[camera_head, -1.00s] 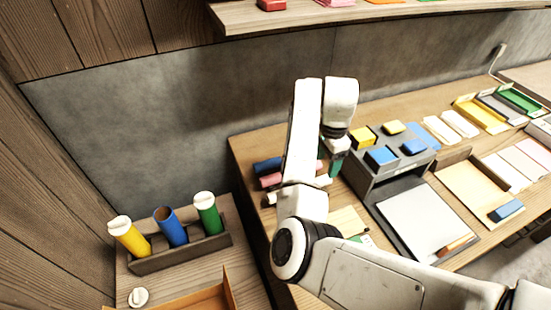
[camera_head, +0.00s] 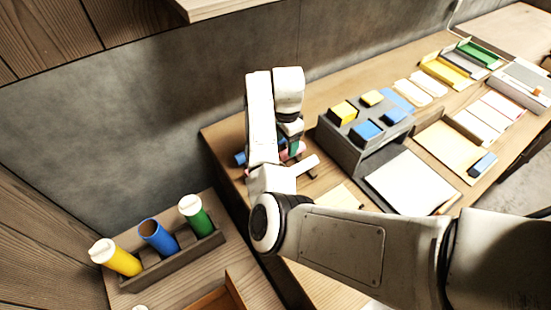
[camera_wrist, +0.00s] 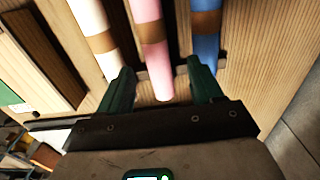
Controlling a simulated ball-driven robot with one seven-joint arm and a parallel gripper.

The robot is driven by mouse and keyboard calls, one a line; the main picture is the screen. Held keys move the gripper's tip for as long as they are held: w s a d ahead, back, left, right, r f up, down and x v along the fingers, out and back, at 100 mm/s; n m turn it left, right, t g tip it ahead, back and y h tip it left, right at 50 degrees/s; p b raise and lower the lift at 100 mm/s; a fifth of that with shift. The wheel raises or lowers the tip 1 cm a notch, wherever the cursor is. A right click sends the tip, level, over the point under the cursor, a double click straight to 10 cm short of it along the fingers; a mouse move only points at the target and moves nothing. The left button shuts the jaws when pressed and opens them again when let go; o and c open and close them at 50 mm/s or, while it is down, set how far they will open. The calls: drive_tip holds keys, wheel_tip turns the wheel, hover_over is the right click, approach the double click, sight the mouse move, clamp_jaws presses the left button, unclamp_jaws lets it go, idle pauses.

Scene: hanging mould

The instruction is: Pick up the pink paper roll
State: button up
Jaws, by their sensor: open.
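The pink paper roll (camera_wrist: 152,50) lies on the wooden desk with a brown band around it. In the wrist view it runs between a white roll (camera_wrist: 92,30) on the left and a blue roll (camera_wrist: 206,40) on the right. My gripper (camera_wrist: 160,88) is open, with one dark green finger on each side of the pink roll's near end. I cannot tell whether the fingers touch it. In the head view my arm hides most of the rolls; the blue roll's end (camera_head: 241,158) and part of the white roll (camera_head: 307,164) show.
A grey organizer (camera_head: 345,148) with yellow and blue blocks stands right of the gripper. Trays and papers lie farther right. A wall rises behind the desk.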

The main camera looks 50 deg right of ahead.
drive_tip(key=shift+s+d+f+p, duration=0.1)
drive_tip(key=shift+f+p, duration=0.1)
drive_tip(key=shift+f, duration=1)
drive_tip(key=shift+s+d+f+p, duration=0.1)
drive_tip(key=shift+f+p, duration=0.1)
drive_tip(key=shift+f, duration=0.95)
drive_tip(key=shift+c, duration=0.5)
drive_tip(key=c, duration=1)
drive_tip(key=shift+c, duration=0.2)
drive_tip(key=shift+r, duration=0.2)
